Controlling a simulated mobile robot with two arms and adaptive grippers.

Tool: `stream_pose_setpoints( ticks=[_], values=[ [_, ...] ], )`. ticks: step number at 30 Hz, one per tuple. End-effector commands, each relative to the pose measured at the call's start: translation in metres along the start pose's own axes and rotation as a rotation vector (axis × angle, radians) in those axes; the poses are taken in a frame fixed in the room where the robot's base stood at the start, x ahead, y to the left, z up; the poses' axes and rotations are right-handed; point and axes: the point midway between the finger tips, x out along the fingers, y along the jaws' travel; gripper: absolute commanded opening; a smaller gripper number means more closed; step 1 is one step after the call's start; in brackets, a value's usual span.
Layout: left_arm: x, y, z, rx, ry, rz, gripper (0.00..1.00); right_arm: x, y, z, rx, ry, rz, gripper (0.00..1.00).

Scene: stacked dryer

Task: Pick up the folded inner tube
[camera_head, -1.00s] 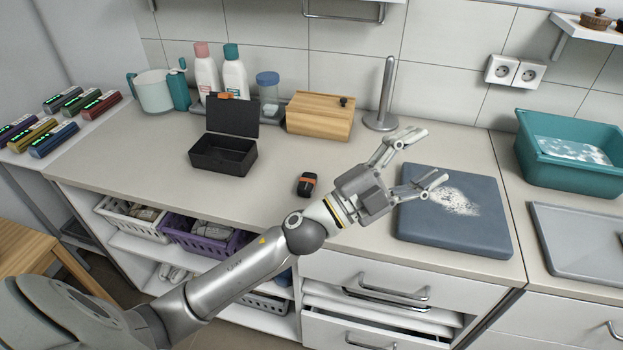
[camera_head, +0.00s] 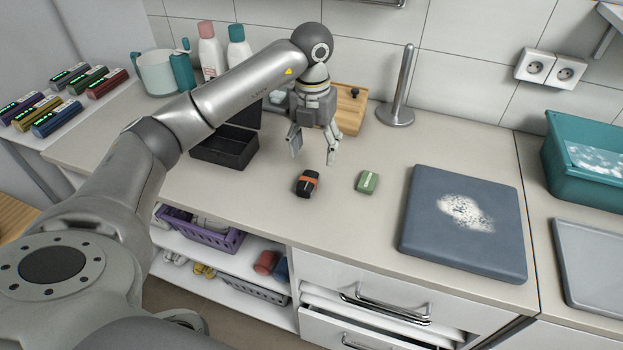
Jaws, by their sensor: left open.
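The folded inner tube, a small black bundle with an orange band (camera_head: 307,183), lies on the light countertop left of the blue-grey board. My left gripper (camera_head: 312,158) is open and empty, with its fingers pointing down. In the picture it sits just above the bundle. The fingers appear apart from the bundle, but the exact height gap cannot be told. My right gripper is not in view.
A small green box (camera_head: 367,182) lies to the right of the bundle. An open black box (camera_head: 224,148) stands to its left. A wooden box (camera_head: 351,108) and a metal upright holder (camera_head: 398,105) stand behind. The blue-grey board (camera_head: 465,262) lies to the right.

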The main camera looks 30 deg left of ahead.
Motion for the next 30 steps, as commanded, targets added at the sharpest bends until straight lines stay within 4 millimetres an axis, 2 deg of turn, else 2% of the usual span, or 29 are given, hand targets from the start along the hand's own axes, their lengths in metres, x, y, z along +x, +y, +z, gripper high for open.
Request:
stream_pose_setpoints(
  ticks=[3, 10, 17, 21, 24, 30],
  values=[
    [0.009, 0.009, 0.0, -0.017, 0.006, 0.029, 0.62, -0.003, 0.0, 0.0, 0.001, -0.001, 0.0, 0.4],
    [0.044, 0.01, 0.0, -0.016, 0.007, 0.028, 0.62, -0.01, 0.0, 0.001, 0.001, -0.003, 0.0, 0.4],
    [0.061, 0.011, -0.001, -0.014, 0.007, 0.026, 0.62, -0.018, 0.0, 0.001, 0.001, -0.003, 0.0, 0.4],
    [0.082, 0.017, -0.001, -0.015, 0.009, 0.027, 0.62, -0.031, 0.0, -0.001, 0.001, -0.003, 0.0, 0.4],
    [0.096, 0.016, -0.001, -0.014, 0.007, 0.025, 0.62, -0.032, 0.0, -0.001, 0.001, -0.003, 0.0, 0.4],
    [0.105, 0.016, 0.0, -0.013, 0.002, 0.025, 0.62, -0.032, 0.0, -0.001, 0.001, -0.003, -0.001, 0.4]
  ],
)
